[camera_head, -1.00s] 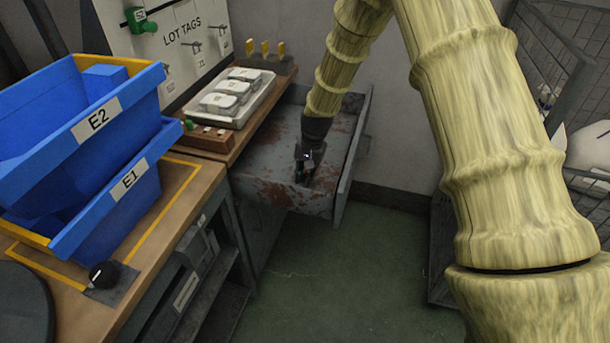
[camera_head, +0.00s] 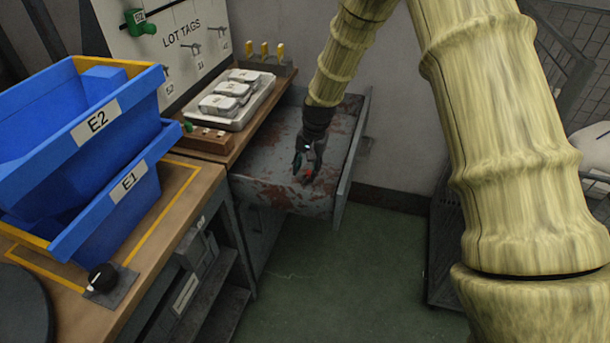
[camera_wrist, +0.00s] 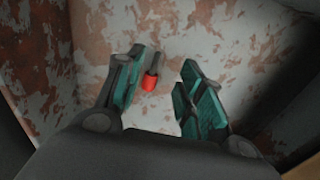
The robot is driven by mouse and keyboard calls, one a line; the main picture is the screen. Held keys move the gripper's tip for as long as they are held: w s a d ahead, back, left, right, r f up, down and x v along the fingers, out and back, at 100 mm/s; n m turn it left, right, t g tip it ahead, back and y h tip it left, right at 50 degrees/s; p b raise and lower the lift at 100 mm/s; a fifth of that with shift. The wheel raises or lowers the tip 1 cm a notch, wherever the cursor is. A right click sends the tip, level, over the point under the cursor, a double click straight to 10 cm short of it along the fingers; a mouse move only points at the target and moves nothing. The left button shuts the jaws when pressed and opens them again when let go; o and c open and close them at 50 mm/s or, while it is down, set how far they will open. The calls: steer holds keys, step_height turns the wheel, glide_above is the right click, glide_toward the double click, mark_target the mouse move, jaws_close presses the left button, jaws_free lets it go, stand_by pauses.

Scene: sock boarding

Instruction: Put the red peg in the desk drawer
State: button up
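The red peg (camera_wrist: 150,82) lies inside the open desk drawer (camera_wrist: 225,50), on its rusty floor, in the wrist view. Its red end and a darker grey part show between and just beyond my fingertips. My gripper (camera_wrist: 168,90) is open, with its teal fingers apart and clear of the peg. In the head view, my gripper (camera_head: 307,168) points down into the drawer (camera_head: 265,160), and a small spot of the red peg (camera_head: 308,172) shows at the fingertips.
A tag board (camera_head: 185,30) stands behind. A wire cage (camera_head: 570,60) is at right. The green floor in front is clear.

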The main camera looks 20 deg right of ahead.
mark_target(310, 185)
step_height(310, 185, up, 8)
steer(key=d, duration=0.1)
steer(key=shift+s, duration=0.35)
